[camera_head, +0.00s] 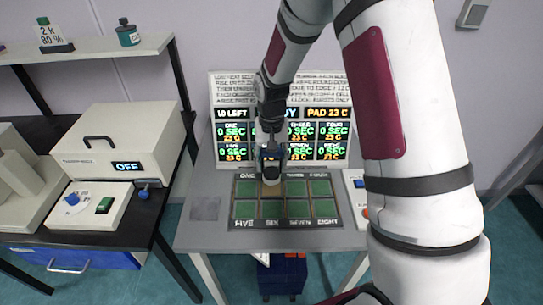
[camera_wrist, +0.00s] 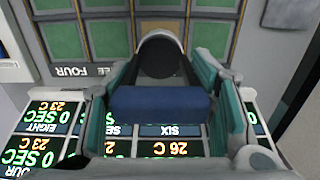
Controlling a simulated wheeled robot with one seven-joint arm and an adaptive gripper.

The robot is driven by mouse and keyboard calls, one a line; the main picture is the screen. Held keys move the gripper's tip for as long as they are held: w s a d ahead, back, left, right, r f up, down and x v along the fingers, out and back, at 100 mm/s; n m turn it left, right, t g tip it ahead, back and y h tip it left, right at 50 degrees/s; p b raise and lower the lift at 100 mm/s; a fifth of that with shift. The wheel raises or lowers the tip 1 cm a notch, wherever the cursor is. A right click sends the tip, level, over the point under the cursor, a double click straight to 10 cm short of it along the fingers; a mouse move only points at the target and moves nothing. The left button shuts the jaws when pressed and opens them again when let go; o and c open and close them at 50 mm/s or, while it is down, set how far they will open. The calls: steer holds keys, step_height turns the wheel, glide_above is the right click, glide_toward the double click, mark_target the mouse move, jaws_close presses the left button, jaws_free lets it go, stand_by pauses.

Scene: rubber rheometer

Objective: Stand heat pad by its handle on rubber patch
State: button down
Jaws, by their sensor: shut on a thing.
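The pad also shows beyond the handle in the wrist view (camera_wrist: 161,54). It looks upright over the second patch of the back row, a brownish rubber patch (camera_head: 270,191), and hides much of it. I cannot tell whether its base touches the patch. The other patches, such as the one at the front left (camera_head: 245,209), are green. In the wrist view a reading of 26 C shows next to the SIX tile.
A display board (camera_head: 222,125) stands behind the patch tray (camera_head: 237,187), with a PAD 23 C reading. A white box (camera_head: 125,140) marked OFF stands on the left bench. A control box (camera_head: 355,184) is right of the tray, partly behind my arm.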

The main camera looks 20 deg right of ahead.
mark_target(272, 172)
steer(key=shift+f+b, duration=0.55)
steer(key=shift+f, duration=1.1)
steer(key=shift+f, duration=0.7)
steer(key=c, duration=0.6)
jaws_free()
step_height(272, 172, up, 12)
stand_by(0.5)
